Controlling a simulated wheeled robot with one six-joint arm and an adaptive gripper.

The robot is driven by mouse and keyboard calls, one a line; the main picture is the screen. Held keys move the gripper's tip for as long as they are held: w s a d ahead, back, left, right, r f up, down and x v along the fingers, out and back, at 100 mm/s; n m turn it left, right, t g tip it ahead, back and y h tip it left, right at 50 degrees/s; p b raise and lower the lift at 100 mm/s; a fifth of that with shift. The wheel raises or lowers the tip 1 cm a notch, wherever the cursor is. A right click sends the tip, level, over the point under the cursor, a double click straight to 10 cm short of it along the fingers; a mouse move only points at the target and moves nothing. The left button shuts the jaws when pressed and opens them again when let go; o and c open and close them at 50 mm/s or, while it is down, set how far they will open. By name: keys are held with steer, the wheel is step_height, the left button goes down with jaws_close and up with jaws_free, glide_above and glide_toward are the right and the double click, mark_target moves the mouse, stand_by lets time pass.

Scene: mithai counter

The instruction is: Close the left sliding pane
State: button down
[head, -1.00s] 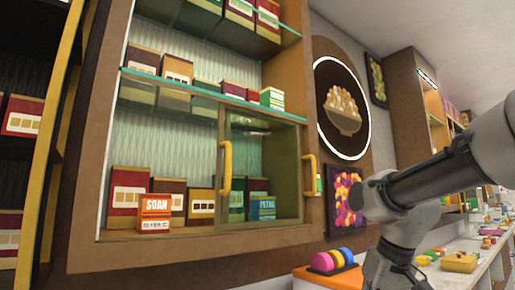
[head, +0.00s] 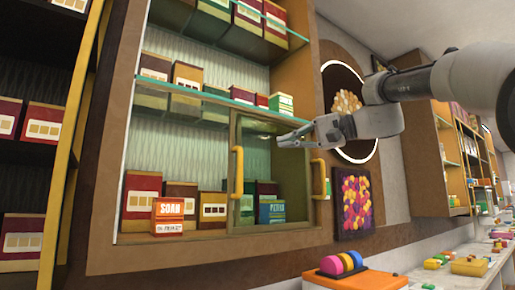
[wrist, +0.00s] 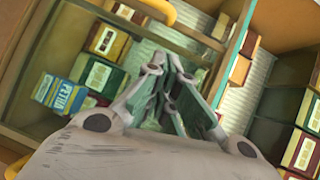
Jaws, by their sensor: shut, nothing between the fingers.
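The left sliding pane (head: 262,150) is a greenish glass pane over the right half of the cabinet's lower bay, apparently overlapping the other pane. A yellow handle (head: 237,172) stands upright at its left edge. A second yellow handle (head: 318,175) is at the right edge of the glass. The left half of the bay is open. My gripper (head: 281,137) is shut and empty in front of the upper part of the glass, between the two handles. In the wrist view my gripper (wrist: 180,68) points at the glass, with a yellow handle (wrist: 155,10) at the top edge.
An orange-red SOAN box (head: 168,216) stands at the front of the open half. A blue box (head: 271,212) is behind the glass. A glass shelf (head: 215,97) with several boxes runs above. An orange stand (head: 356,279) with coloured discs is below right.

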steer(key=x, duration=0.5)
steer(key=shift+w+a, duration=0.1)
steer(key=shift+a, duration=0.35)
steer(key=shift+s+a+f, duration=0.1)
steer(key=shift+s+a, duration=0.25)
steer(key=shift+a, duration=0.15)
steer(key=shift+s+a+f, duration=0.15)
steer(key=shift+s+a, duration=0.15)
steer(key=shift+a, duration=0.25)
steer(key=shift+s+a+f, duration=0.15)
steer(key=shift+a, duration=0.4)
